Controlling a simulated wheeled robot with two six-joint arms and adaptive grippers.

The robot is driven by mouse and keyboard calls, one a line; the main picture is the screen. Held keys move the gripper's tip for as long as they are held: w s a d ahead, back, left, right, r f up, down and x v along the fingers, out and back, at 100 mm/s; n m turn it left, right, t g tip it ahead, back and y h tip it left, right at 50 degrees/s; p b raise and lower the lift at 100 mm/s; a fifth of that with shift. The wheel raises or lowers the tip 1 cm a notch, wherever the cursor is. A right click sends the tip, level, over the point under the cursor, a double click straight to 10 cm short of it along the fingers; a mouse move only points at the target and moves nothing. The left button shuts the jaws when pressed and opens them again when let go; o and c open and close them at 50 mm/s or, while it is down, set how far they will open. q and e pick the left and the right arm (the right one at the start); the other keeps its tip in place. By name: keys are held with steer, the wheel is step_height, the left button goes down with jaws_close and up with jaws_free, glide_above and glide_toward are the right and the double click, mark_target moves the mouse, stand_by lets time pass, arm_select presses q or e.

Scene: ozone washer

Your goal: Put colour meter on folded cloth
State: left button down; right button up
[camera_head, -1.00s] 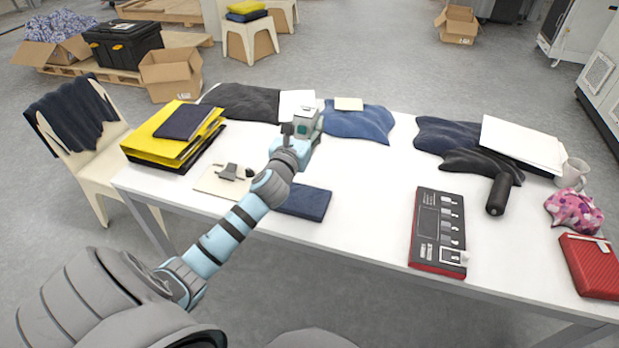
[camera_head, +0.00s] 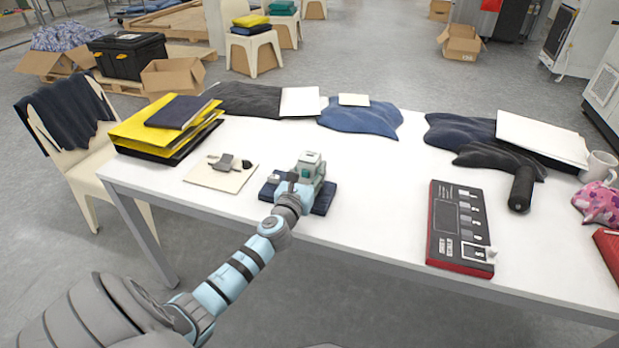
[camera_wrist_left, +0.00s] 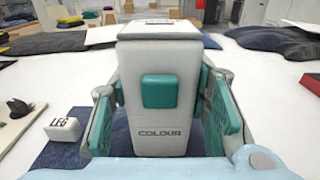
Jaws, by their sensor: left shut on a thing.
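The colour meter (camera_head: 310,165) is a pale boxy device with a green button. The word COLOUR shows on its face in the left wrist view (camera_wrist_left: 160,110). My left gripper (camera_head: 301,178) is shut on it, with green-padded fingers at both sides. The dark blue folded cloth (camera_head: 322,200) lies flat near the table's front edge, below the meter in the picture. The cloth also shows in the left wrist view (camera_wrist_left: 62,156). I cannot tell whether the meter touches the cloth. My right gripper is not in view.
A small white block marked LEG (camera_wrist_left: 63,129) is on the cloth, left of the meter. A cream board (camera_head: 215,178) with small tools lies to the left. A black and red panel (camera_head: 458,230) is to the right. The white table (camera_head: 380,180) is clear between.

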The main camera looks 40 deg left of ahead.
arm_select(q)
steer(key=shift+r, duration=0.1)
steer(key=c, duration=1.3)
jaws_free()
steer(key=shift+f, duration=0.2)
steer(key=shift+c, duration=0.2)
steer(key=o, duration=0.5)
steer(key=shift+r, duration=0.1)
steer(key=shift+c, duration=0.2)
steer(key=shift+r, duration=0.25)
steer(key=p+v, duration=0.1)
steer(key=v, duration=1.1)
